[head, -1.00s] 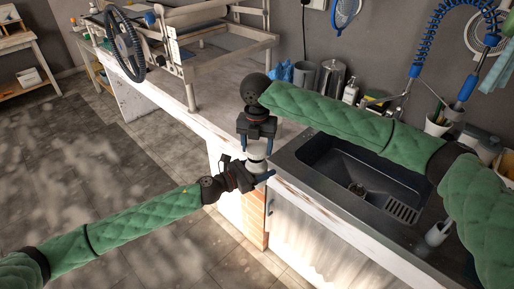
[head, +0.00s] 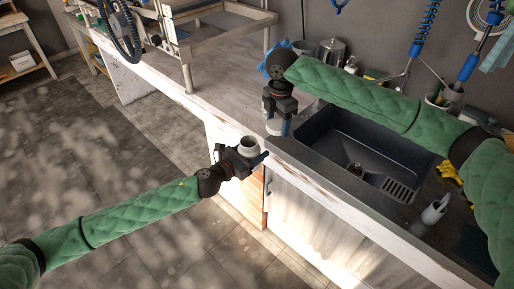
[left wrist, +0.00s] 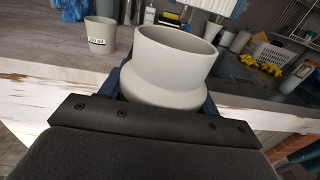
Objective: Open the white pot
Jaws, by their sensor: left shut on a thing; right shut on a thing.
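The white pot (head: 249,144) is upright in my left gripper (head: 252,157), which is shut around it in front of the counter edge. The left wrist view shows the pot (left wrist: 172,68) close up, its wide mouth uncovered and facing up. My right gripper (head: 276,120) points down, above and to the right of the pot. It is shut on a pale piece that looks like the pot's lid; its fingers partly hide it. The pot and this piece are apart.
The counter holds a dark sink (head: 365,155) right of the grippers and a frame (head: 222,28) at the back left. A pale labelled cup (left wrist: 101,37) shows behind the pot in the left wrist view. A white mug-like vessel (head: 433,212) stands right of the sink.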

